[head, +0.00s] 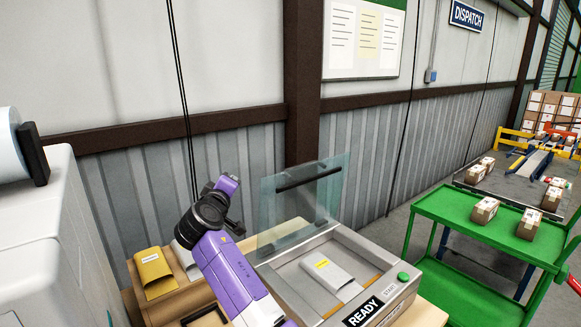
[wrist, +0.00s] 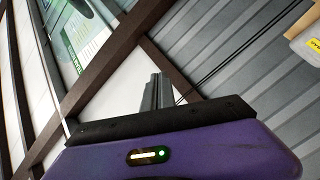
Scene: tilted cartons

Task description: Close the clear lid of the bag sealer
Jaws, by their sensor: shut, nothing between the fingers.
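The bag sealer (head: 408,285) is a grey box with a "READY" panel and a green button on its front. Its clear lid (head: 272,215) stands raised, tilted up at the back, with a dark handle bar (head: 310,178) across its upper part. A grey pouch with a yellow label (head: 330,272) lies in the open sealer bed. My purple arm rises just left of the sealer, and its hand is left of the lid, apart from it. In the wrist view my gripper (wrist: 157,82) has its grey fingers together and empty, facing the wall. In the head view the fingertips are hard to make out.
A yellow pouch (head: 154,272) lies on a brown carton left of my arm, with another grey pouch (head: 186,261) partly behind the arm. A white machine (head: 40,230) stands at far left. A green cart (head: 455,216) with small boxes is at right. The wall is behind.

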